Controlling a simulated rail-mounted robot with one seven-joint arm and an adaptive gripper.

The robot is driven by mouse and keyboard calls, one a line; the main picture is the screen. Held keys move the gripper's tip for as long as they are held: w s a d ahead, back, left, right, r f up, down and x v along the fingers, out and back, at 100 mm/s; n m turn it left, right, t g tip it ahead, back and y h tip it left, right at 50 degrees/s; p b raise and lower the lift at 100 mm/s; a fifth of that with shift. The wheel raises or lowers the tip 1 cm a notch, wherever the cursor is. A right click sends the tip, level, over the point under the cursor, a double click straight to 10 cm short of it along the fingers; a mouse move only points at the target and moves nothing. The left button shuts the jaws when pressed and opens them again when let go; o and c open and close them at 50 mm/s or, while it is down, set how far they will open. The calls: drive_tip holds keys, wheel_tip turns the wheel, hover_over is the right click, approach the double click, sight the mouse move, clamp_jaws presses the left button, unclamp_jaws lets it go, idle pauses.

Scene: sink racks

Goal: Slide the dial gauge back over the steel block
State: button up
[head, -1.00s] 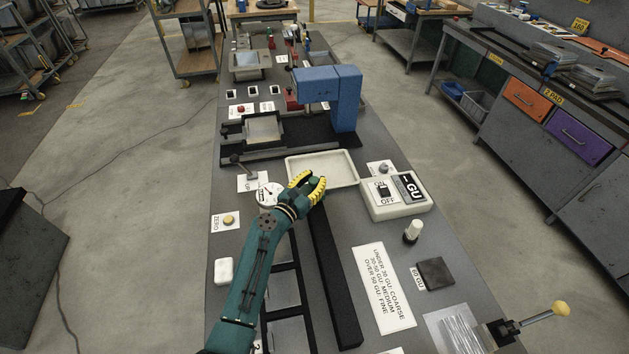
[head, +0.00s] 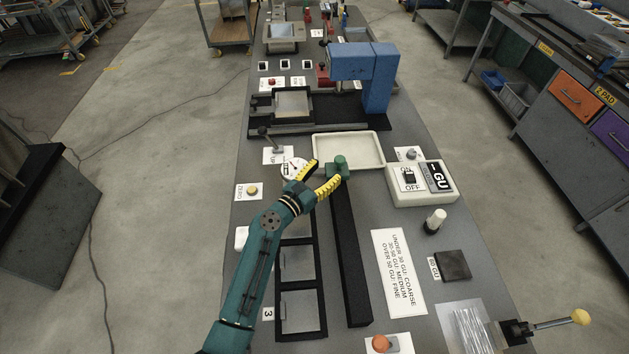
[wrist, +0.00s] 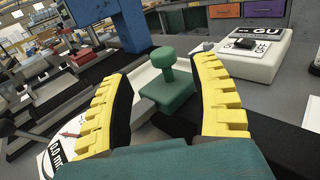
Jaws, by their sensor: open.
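A white round dial (head: 294,168), which looks like the dial gauge, lies left of my gripper in the head view, partly hidden by it. In the wrist view a white face marked "0.0 m…" (wrist: 62,152) shows at the lower left, cut off by a finger. A green block with a round-topped knob (head: 340,163) stands at the far end of a long black bar (head: 350,255). My gripper (head: 325,172) is open, its yellow fingers apart. In the wrist view the green knob (wrist: 163,75) stands between and beyond the fingertips. I cannot make out the steel block for certain.
A white shallow tray (head: 350,150) lies just beyond the knob. A white GU box (head: 420,190) stands to the right. A black frame (head: 302,290) lies left of the bar. A blue machine (head: 375,85) stands farther back.

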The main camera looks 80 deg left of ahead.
drive_tip(key=v, duration=0.5)
idle(0.4)
